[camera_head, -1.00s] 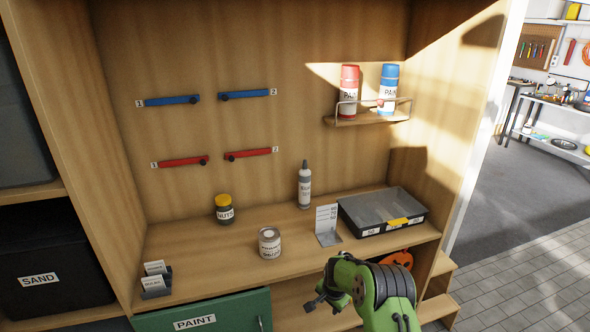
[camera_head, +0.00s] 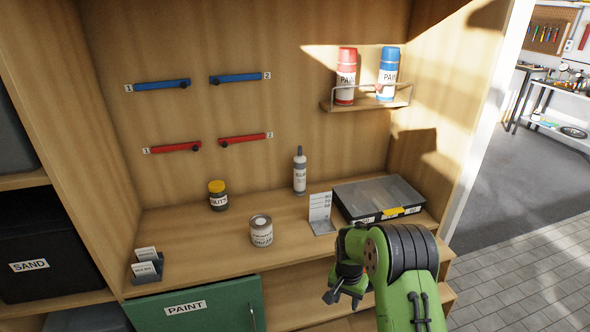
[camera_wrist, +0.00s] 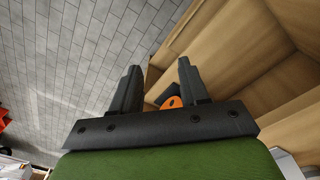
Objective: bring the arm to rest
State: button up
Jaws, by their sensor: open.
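My gripper (camera_head: 345,293) is dark with two fingers, on my green arm, at the lower right in the head view. It hangs in front of the workbench's front edge, below the worktop. In the wrist view my gripper (camera_wrist: 157,85) shows its two fingers spread apart with nothing held between them. Beyond the fingers lie the grey tiled floor (camera_wrist: 70,60), an orange thing (camera_wrist: 172,102) that is partly hidden, and the wooden shelving.
On the worktop (camera_head: 215,245) stand a grey can (camera_head: 261,231), a yellow-lidded jar (camera_head: 218,196), a bottle (camera_head: 300,173), a card stand (camera_head: 320,213) and a clear-lidded case (camera_head: 378,198). Tiled floor (camera_head: 520,270) is clear at right.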

jog(key=s+r+n+t, duration=0.1)
jog(key=s+r, duration=0.2)
jog(key=r, duration=0.4)
jog(key=s+d+r+n+t, duration=0.1)
jog(key=s+r, duration=0.3)
jog(key=r, duration=0.4)
jog(key=s+r+n+t, duration=0.1)
jog(key=s+r, duration=0.2)
jog(key=r, duration=0.4)
jog(key=s+r+n+t, duration=0.1)
jog(key=s+r, duration=0.2)
jog(key=s, duration=0.7)
jog(key=s+r+n+t, duration=0.1)
jog(key=s+r+n, duration=0.1)
jog(key=s, duration=0.8)
jog(key=shift+s+r+y, duration=0.25)
jog(key=shift+r+y, duration=0.05)
jog(key=shift+r, duration=0.4)
